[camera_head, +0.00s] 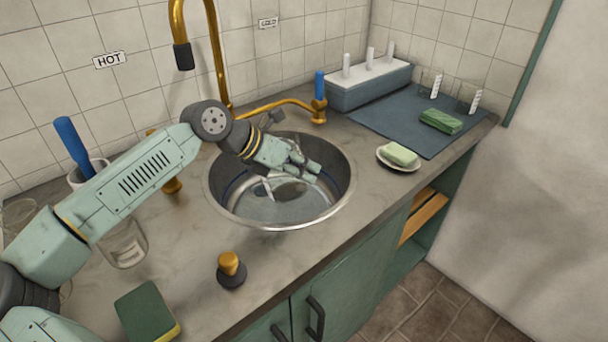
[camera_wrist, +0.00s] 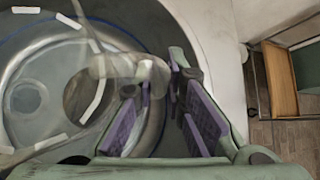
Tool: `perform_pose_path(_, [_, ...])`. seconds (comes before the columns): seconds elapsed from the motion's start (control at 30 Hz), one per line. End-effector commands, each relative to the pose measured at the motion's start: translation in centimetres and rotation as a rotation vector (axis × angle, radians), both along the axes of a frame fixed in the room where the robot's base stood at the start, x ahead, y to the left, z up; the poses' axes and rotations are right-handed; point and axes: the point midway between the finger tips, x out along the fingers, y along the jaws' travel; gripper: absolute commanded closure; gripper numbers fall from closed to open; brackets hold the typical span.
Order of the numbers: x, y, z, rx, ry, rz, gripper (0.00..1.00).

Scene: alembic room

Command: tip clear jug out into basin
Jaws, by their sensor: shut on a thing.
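The steel basin (camera_head: 281,226) is sunk into the counter. My gripper (camera_head: 314,170) is inside the basin's outline, pointing down and to the right. In the wrist view, my gripper (camera_wrist: 160,80) has its purple-padded fingers close together around part of the clear jug (camera_wrist: 98,85). The jug is see-through, so its outline blurs into the basin wall (camera_wrist: 130,25) behind it. It is held over the basin and looks tilted; how far I cannot tell. In the head view the jug is mostly lost behind my gripper and in reflections. Whether anything is left in it I cannot tell.
A brass tap (camera_head: 183,57) hangs behind the basin. A clear glass (camera_head: 124,246), a black-and-brass stopper (camera_head: 230,268) and a green sponge (camera_head: 146,312) stand left and front. A soap dish (camera_head: 398,165), a blue mat (camera_head: 385,117) and a white-topped rack (camera_head: 370,82) are right.

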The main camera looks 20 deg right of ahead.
Motion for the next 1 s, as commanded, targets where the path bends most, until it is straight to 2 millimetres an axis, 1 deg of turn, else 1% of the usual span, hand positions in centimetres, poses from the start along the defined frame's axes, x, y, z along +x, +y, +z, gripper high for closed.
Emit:
perform_pose_path(0.2, [0.11,-0.02,0.07,0.031,-0.105,0.001,1.0])
perform_pose_path(0.7, [0.13,-0.03,0.39,0.098,-0.295,0.002,1.0])
perform_pose_path(1.0, [0.11,-0.06,0.82,0.109,-0.328,0.001,1.0])
